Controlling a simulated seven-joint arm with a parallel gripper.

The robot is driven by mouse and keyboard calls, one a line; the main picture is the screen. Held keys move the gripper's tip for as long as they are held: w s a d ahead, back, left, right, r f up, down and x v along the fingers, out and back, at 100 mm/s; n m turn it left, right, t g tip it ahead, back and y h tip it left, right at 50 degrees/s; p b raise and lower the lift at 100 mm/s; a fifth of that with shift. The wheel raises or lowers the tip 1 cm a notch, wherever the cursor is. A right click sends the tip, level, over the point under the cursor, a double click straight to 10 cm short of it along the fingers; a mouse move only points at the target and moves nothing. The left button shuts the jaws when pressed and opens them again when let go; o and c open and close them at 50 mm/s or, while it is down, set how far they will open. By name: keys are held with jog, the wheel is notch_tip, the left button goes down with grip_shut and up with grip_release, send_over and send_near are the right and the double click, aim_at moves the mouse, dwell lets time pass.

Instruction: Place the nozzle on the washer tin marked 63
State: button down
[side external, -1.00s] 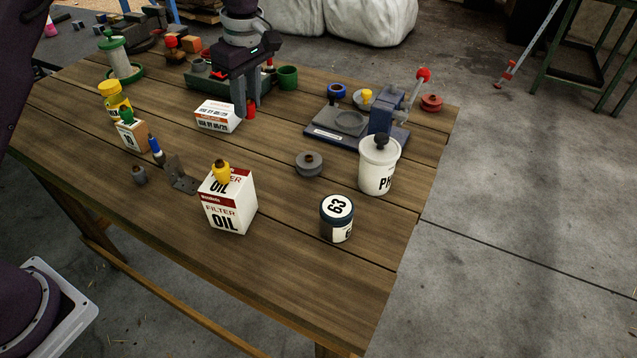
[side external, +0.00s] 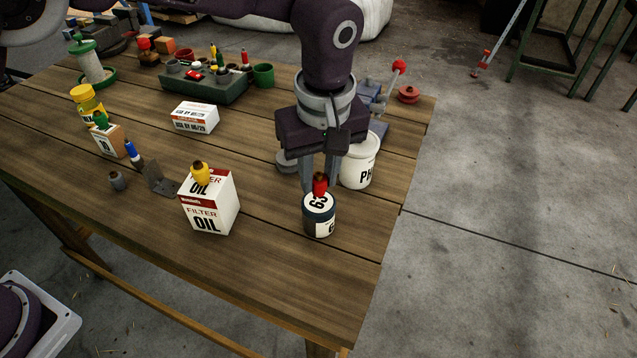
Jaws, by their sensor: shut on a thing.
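The washer tin marked 63 (side external: 319,217) is a small dark-rimmed tin with a white label and lid, standing upright near the table's right front. My gripper (side external: 320,176) points down over it, shut on a red nozzle (side external: 320,187) with a dark brownish tip. The nozzle is upright at the tin's lid and hides part of the number. I cannot tell whether its base touches the lid. The fingers stand on both sides of the nozzle.
A white lidded pot (side external: 359,166) stands close behind right of my gripper. The oil filter box (side external: 209,206), with a yellow nozzle (side external: 201,173) on top, stands to the left. A green rack (side external: 205,83) holds more nozzles at the back. The table front is clear.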

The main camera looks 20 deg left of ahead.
jog(key=shift+f, duration=1.05)
jog(key=c, duration=1.2)
grip_release()
jog(key=shift+f, duration=0.15)
jog(key=shift+o, duration=0.2)
